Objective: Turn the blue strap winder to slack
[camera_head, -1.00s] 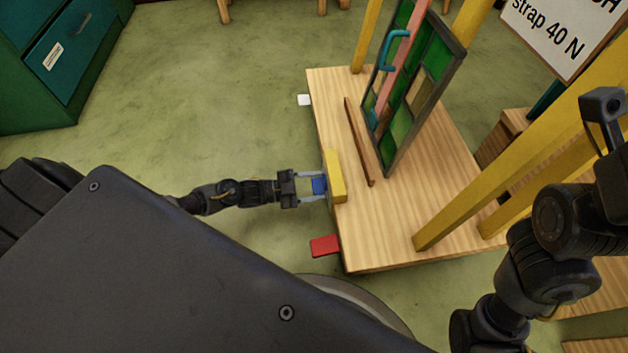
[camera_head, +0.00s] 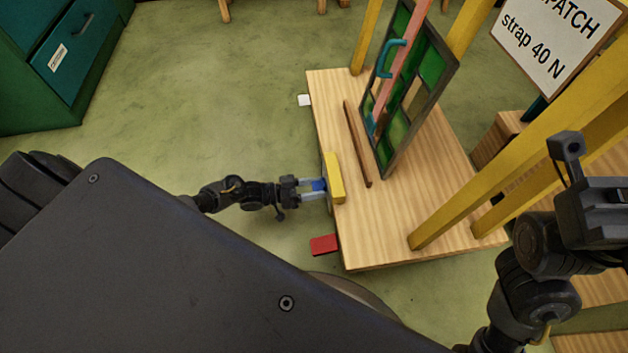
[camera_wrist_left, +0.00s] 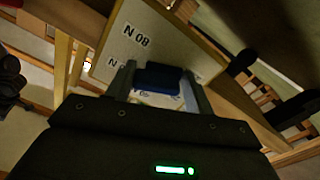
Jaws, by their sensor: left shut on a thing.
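The blue strap winder (camera_head: 319,184) sits at the left edge of the wooden bench, against the yellow block (camera_head: 335,178). My left gripper (camera_head: 314,190) reaches it from the left and is shut on it. In the left wrist view the blue winder (camera_wrist_left: 158,78) lies between the two fingers, in front of a pale plate (camera_wrist_left: 150,45) with upside-down markings that look like 80 N. The plate's lower part is partly hidden by the winder and fingers. My right arm (camera_head: 540,270) is at the right; its fingertips cannot be made out.
The green leaded panel (camera_head: 430,65) stands upright on the bench (camera_head: 385,225), with a brown strip (camera_head: 357,140) beside it. A red tab (camera_head: 324,244) and a white tab (camera_head: 304,100) stick out from the bench's left side. Yellow posts rise at the right. A sign (camera_head: 556,35) reads strap 40 N.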

